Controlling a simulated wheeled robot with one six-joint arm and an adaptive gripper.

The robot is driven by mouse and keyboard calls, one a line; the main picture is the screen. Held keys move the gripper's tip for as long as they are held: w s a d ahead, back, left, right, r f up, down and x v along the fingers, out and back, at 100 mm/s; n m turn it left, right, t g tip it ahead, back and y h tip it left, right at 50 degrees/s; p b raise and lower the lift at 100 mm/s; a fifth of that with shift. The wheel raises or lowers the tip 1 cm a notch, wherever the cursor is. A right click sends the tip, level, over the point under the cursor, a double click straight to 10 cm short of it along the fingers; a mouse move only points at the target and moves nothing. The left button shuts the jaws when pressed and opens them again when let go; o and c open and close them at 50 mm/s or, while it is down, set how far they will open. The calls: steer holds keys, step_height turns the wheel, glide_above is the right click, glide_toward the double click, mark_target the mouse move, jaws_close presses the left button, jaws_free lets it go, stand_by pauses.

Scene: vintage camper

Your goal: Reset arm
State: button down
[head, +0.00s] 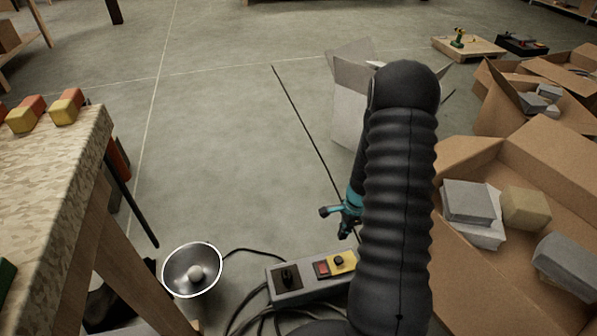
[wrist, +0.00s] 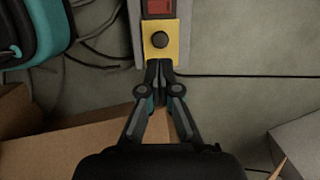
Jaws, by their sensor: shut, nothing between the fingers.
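My gripper (head: 338,213) shows in the head view as teal and black parts beside my black ribbed arm, which hides much of it. In the wrist view my gripper (wrist: 158,68) is shut and empty, its black fingertips together. The fingertips overlap the lower edge of a yellow plate with a black knob (wrist: 160,40). That plate is on a grey switch box (head: 290,293) on the floor, with a red switch beside it. I cannot tell how far the fingertips are above the box.
An open cardboard box (head: 465,160) with grey and tan blocks stands at right. A pale open box (head: 347,110) stands behind my arm. A workbench (head: 50,170) is at left, a metal lamp (head: 192,270) near its leg. Cables lie around the switch box.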

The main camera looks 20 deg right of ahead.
steer(key=s+a+r+n+t, duration=0.2)
steer(key=s+a+r+n, duration=0.3)
steer(key=r, duration=0.8)
steer(key=s+a+r+n+t+h, duration=0.1)
steer(key=s+a+r+n, duration=0.5)
steer(key=r, duration=0.7)
steer(key=s+a+r+n+t, duration=0.2)
steer(key=s+a+r+n, duration=0.3)
steer(key=r, duration=0.8)
steer(key=s+n, duration=0.2)
steer(key=s, duration=0.1)
steer(key=shift+s+a+n+t+h, duration=0.3)
steer(key=shift+s+a+h, duration=0.05)
steer(key=shift+a+h, duration=0.05)
steer(key=shift+r, duration=0.15)
